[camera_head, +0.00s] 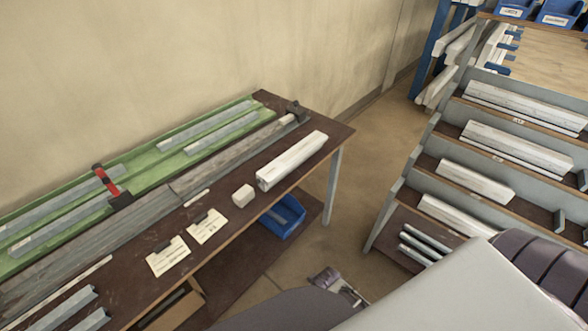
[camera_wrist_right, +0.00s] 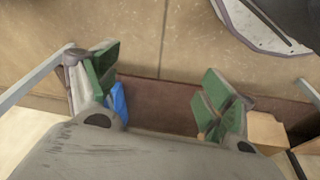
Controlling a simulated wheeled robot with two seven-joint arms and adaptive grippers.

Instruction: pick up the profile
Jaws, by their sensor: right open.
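Several profiles lie on the bench (camera_head: 140,235), and I cannot tell which one the task means. A white profile block (camera_head: 292,160) lies near the right end, beside a short white piece (camera_head: 243,195). Grey profiles (camera_head: 222,131) lie in the green tray (camera_head: 150,158) along the wall. More short grey profiles (camera_head: 65,308) lie at the near left. My right gripper (camera_wrist_right: 160,95) is open and empty, its green finger pads wide apart. It is beyond the bench's front edge, apart from the profiles. My left gripper is not in view.
A blue bin (camera_head: 283,217) and a cardboard box (camera_head: 180,306) are on the lower shelf.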

